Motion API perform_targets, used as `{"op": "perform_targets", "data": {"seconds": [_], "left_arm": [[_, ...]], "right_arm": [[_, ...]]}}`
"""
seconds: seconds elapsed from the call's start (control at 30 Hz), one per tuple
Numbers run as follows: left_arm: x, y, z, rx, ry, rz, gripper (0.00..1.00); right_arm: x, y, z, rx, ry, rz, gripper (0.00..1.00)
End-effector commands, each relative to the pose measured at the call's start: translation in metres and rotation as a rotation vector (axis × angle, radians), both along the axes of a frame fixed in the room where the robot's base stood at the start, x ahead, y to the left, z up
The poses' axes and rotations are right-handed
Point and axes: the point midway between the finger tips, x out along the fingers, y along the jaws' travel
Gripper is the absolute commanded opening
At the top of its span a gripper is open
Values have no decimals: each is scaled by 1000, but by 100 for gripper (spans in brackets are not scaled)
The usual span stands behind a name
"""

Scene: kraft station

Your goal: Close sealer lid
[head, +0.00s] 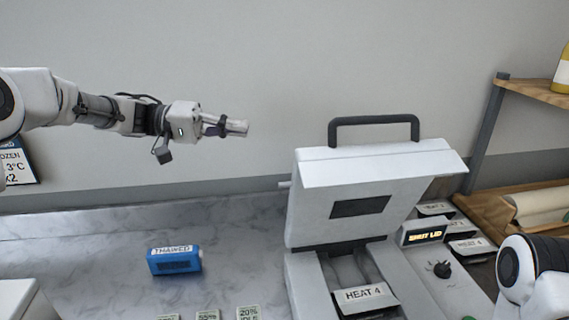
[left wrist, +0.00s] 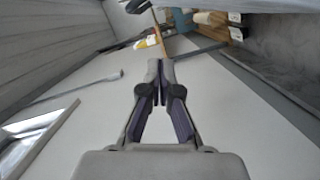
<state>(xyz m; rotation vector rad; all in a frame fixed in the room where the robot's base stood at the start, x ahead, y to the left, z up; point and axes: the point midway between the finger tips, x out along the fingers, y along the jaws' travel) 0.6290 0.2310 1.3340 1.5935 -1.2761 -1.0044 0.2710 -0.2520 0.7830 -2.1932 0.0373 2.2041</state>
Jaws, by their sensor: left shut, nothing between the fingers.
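The sealer's white lid (head: 375,180) stands raised and tilted back in the head view, with a dark handle (head: 374,122) on its top edge. The sealer base (head: 303,290) is below it, and a pack labelled HEAT 4 (head: 365,297) lies in its opening. A small display (head: 424,235) beside the lid reads what looks like SHUT LID. My left gripper (head: 240,127) is in the air left of the handle, at about its height in the picture and apart from it. It is shut and empty; its fingertips meet in the left wrist view (left wrist: 160,68). My right gripper is out of view.
A blue THAWED box (head: 174,260) and several small labelled cards (head: 248,313) are on the marble counter (head: 110,240). A black knob (head: 442,269) and HEAT-labelled packs (head: 466,247) are right of the lid. A wooden shelf (head: 540,93) is at the right. My right arm shows lower right.

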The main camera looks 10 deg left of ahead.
Motion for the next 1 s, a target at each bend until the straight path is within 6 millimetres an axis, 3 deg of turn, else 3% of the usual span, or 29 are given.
{"op": "perform_targets", "data": {"seconds": [0.17, 0.57, 0.73, 1.0], "left_arm": [[2, -17, 2, 3, 1, -2, 0], [16, -101, -5, 4, 3, -4, 0], [-10, -109, -14, 0, 3, -1, 0], [-19, -112, -20, 0, -1, 0, 0]], "right_arm": [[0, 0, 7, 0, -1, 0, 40], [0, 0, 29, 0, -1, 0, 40], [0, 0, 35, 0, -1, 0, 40], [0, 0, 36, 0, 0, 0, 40]]}}
